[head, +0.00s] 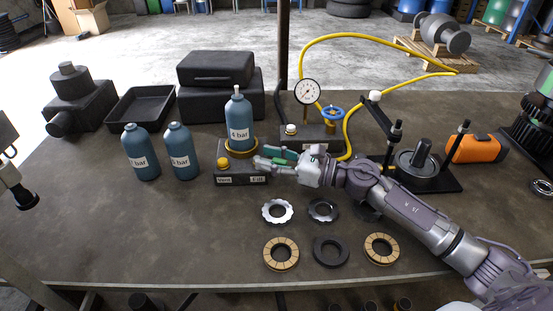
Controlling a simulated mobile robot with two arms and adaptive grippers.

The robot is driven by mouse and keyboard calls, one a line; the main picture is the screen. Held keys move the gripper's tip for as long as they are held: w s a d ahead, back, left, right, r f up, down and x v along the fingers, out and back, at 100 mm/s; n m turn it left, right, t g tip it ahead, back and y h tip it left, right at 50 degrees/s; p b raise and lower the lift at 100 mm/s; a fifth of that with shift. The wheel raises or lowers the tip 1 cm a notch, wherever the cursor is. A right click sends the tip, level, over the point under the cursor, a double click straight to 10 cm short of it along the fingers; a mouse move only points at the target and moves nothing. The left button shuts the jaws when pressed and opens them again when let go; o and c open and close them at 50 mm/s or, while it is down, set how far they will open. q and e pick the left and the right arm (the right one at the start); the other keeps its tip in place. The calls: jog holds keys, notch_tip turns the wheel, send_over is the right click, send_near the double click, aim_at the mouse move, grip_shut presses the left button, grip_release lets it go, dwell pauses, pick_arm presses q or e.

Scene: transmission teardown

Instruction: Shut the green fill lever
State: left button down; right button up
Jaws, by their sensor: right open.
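The fill station (226,178) is a dark box with a yellow knob (223,162) and two small white labels on its front. A blue bottle (239,120) stands upright in its brass collar (241,151). The green fill lever (284,153) shows at the station's right side, partly hidden by my right gripper (263,161). That gripper reaches in from the right and is open, its fingers close to the lever; contact cannot be told. Part of my left arm's end, likely the left gripper (22,193), shows at the left edge; its fingers are unclear.
Two blue bottles (141,152) (181,151) stand left of the station. A gauge (307,92) with a blue valve wheel (332,112) and yellow hose stands behind. Several rings (281,254) lie in front. The table's front left is clear.

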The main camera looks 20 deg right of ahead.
jog(key=v, duration=1.2)
jog(key=shift+d, duration=0.1)
jog(key=shift+c, duration=0.4)
